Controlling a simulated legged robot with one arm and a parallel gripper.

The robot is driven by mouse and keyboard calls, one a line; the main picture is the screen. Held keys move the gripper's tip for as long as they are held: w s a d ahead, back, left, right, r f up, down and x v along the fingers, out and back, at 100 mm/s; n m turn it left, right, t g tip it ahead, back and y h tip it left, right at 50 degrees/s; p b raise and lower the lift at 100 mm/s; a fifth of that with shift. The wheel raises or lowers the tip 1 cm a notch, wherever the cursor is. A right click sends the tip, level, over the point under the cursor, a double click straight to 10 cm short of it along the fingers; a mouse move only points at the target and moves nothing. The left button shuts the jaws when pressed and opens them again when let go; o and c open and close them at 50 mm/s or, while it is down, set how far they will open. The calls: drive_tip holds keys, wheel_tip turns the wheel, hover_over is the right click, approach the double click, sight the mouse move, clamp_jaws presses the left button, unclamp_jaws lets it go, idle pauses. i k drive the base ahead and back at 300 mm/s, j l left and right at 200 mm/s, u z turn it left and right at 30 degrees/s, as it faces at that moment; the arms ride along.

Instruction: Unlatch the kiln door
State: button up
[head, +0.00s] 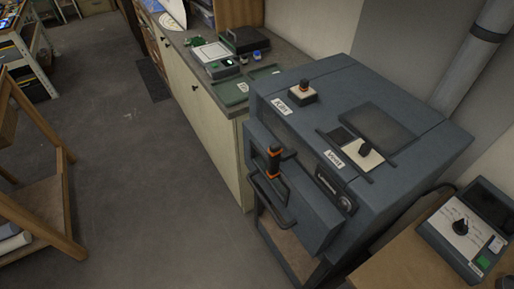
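The kiln (425,138) is a dark blue-grey box on the right, with a "KILN" label on its top. Its door (305,212) is on the front face, toward the lower left of the box. An upright latch lever (273,163) with a black grip and orange bands stands at the door's upper left. A dark bar handle (266,199) is just below the lever. I cannot tell whether the latch is engaged. The door looks shut or nearly so. My gripper is not in view.
On the kiln top are an orange-and-black knob (303,90) and a vent slider (363,153). A control box (465,232) sits on a table at lower right. A counter (213,103) runs behind the kiln. A wooden rack (45,205) stands left; the floor between is clear.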

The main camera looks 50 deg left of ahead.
sight(275, 150)
drive_tip(key=u, duration=0.4)
drive_tip(key=k+j+u, duration=0.1)
drive_tip(key=u, duration=0.3)
drive_tip(key=j+u, duration=0.1)
drive_tip(key=u, duration=0.3)
drive_tip(key=k+j+u, duration=0.1)
drive_tip(key=u, duration=0.3)
